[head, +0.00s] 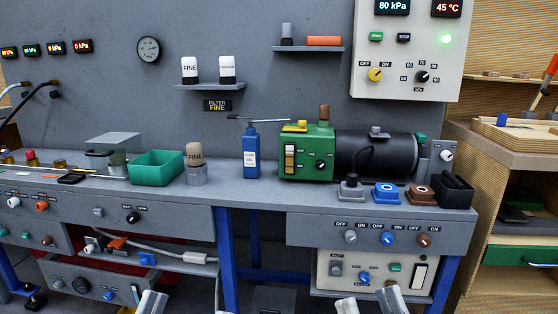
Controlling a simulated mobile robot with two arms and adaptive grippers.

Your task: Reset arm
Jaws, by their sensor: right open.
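My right gripper (369,303) shows at the bottom edge, right of centre. Its two pale fingertips stand apart with nothing between them, in front of the lower control box. At the bottom left, a pale fingertip of my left gripper (151,303) shows in front of the lower drawer. The rest of that gripper is cut off by the frame, so its opening is unclear. Both grippers are low, below the grey bench top (262,194).
Coloured switch blocks (387,194) sit near the front right edge. A wooden bench (525,141) stands at right.

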